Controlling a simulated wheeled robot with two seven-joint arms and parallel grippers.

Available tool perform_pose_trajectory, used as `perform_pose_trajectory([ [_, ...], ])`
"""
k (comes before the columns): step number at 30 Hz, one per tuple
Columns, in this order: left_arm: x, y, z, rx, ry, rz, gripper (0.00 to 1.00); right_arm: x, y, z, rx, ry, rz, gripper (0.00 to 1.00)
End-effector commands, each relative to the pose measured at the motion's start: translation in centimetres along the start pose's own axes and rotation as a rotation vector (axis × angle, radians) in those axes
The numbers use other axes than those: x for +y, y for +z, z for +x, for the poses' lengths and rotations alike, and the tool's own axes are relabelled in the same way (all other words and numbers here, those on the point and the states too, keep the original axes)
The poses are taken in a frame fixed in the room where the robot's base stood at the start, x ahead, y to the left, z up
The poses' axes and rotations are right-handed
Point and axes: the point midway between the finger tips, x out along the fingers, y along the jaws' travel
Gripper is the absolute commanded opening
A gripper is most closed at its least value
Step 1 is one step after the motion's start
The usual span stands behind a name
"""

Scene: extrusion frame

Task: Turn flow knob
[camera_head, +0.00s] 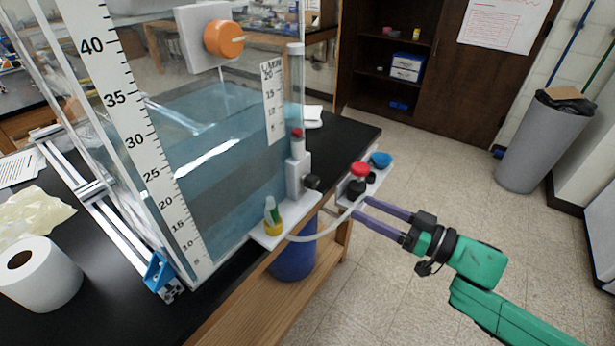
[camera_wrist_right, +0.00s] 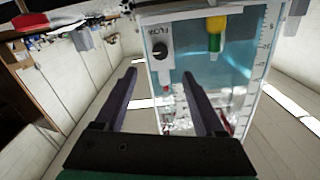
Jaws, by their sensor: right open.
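The black flow knob (camera_head: 312,182) sits at the base of the clear flow meter (camera_head: 296,100) on the front of the tank. In the wrist view the knob lies beyond the gap between the fingertips (camera_wrist_right: 160,75). My left gripper is not in view.
A small shelf with a red-topped valve (camera_head: 360,170) and a blue cap (camera_head: 381,160) is close to my right fingertips. A pale hose (camera_head: 325,232) runs below the knob to a yellow-and-green fitting (camera_head: 272,217). An orange knob (camera_head: 224,39) is higher on the tank.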

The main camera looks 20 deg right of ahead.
Motion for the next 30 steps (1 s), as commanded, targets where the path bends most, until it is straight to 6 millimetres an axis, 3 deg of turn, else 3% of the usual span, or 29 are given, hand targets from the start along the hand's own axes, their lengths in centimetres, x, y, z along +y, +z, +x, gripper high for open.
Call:
perform_pose_trajectory([
  [8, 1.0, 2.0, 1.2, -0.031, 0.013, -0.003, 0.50, 0.1, 0.0, 4.5, 0.004, 0.001, -0.007, 0.71],
  [17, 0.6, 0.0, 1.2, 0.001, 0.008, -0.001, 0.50, 0.3, -0.2, 8.9, 0.004, 0.007, -0.005, 0.71],
  [24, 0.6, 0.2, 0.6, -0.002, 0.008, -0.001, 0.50, 0.3, -0.3, 12.4, 0.003, 0.008, -0.004, 0.71],
  [30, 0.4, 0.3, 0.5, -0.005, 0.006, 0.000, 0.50, 0.2, 0.0, 13.7, -0.001, 0.006, -0.004, 0.71],
])
